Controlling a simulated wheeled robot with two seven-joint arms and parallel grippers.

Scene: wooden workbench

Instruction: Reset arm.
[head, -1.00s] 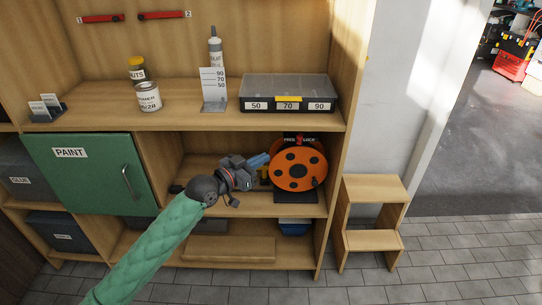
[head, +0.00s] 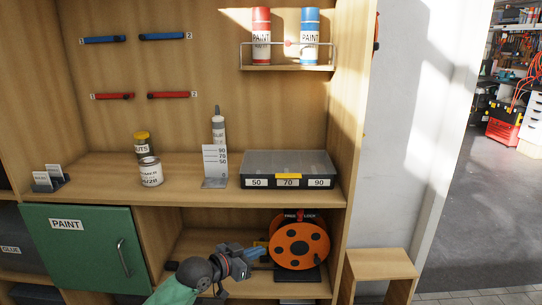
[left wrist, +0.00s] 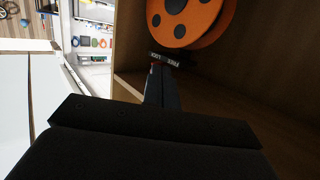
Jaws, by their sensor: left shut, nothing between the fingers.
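My left arm reaches into the open shelf compartment below the worktop, and my left gripper (head: 262,253) is just left of the orange cable reel (head: 298,246). The gripper is shut and empty. In the left wrist view my gripper's dark fingers (left wrist: 160,85) point toward the reel (left wrist: 186,18), which fills the top of that view. I cannot tell whether the fingertips touch the reel or its stand. My right gripper is in neither view.
On the shelf top stand a grey organiser case (head: 288,168), a white can (head: 151,172), a labelled stand (head: 214,166) and a tube (head: 218,128). A green PAINT door (head: 85,252) is shut at left. A wooden step stool (head: 382,264) stands at right.

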